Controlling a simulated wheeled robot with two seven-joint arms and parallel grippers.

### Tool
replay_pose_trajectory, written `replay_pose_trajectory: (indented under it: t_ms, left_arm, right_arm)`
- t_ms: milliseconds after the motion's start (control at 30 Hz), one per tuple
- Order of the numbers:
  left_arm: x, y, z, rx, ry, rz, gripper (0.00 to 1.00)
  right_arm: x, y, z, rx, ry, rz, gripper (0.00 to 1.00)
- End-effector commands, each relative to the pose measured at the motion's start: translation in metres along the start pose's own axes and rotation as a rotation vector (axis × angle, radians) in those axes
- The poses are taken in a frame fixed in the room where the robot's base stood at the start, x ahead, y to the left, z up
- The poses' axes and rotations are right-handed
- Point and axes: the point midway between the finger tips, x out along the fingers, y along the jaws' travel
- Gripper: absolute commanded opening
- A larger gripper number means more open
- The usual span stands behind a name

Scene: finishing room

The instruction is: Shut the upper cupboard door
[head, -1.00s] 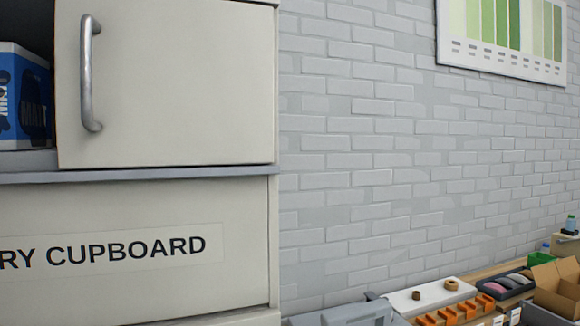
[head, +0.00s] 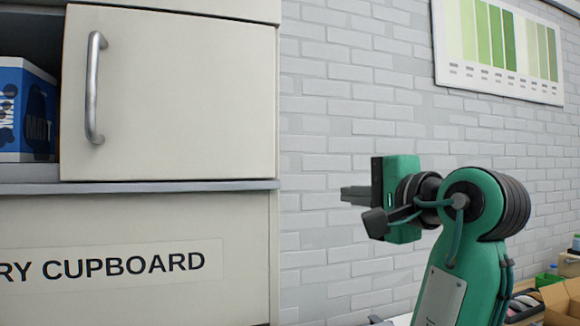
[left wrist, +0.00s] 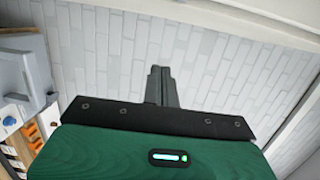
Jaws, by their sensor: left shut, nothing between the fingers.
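The upper cupboard door (head: 185,95) is a cream panel with an upright metal bar handle (head: 93,88) near its left edge. To the left of that edge the cupboard is open, and its dark inside shows with a blue box. My left gripper (head: 345,194) is right of the door, in front of the brick wall, apart from the door and handle. Its fingers point left and are together. In the left wrist view the shut fingers (left wrist: 160,78) stand against the brick wall with nothing between them. My right gripper is not in view.
The blue box (head: 27,110) stands on the shelf inside the opening. A lower cream panel (head: 120,295) lettered "RY CUPBOARD" is below the door. A green colour chart (head: 500,45) hangs on the wall. A cardboard box (head: 565,303) sits at the lower right.

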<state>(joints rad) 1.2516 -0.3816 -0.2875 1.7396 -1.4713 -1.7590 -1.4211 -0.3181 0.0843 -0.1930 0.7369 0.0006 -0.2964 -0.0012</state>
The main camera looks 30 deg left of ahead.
Motion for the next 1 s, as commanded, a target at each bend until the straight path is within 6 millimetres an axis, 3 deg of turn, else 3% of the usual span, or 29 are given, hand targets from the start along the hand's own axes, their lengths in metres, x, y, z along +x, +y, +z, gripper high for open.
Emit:
replay_pose_trajectory:
  t_ms: [100, 300, 467, 833, 1000]
  left_arm:
    - [-0.019, -0.03, 0.016, 0.0, -0.035, -0.029, 0.0]
    - [-0.025, -0.046, 0.026, 0.005, -0.061, -0.043, 0.0]
    - [-0.003, -0.048, 0.028, 0.005, -0.064, -0.041, 0.0]
    - [0.075, -0.052, 0.033, 0.005, -0.063, -0.042, 0.0]
    - [0.076, -0.052, 0.058, 0.003, -0.06, -0.043, 0.0]
  right_arm:
    - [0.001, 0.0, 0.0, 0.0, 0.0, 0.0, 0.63]
    - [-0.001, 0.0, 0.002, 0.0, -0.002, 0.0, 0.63]
    - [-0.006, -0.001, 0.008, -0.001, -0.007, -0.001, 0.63]
    - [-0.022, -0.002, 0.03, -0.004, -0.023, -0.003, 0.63]
    - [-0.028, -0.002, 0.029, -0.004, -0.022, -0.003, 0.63]
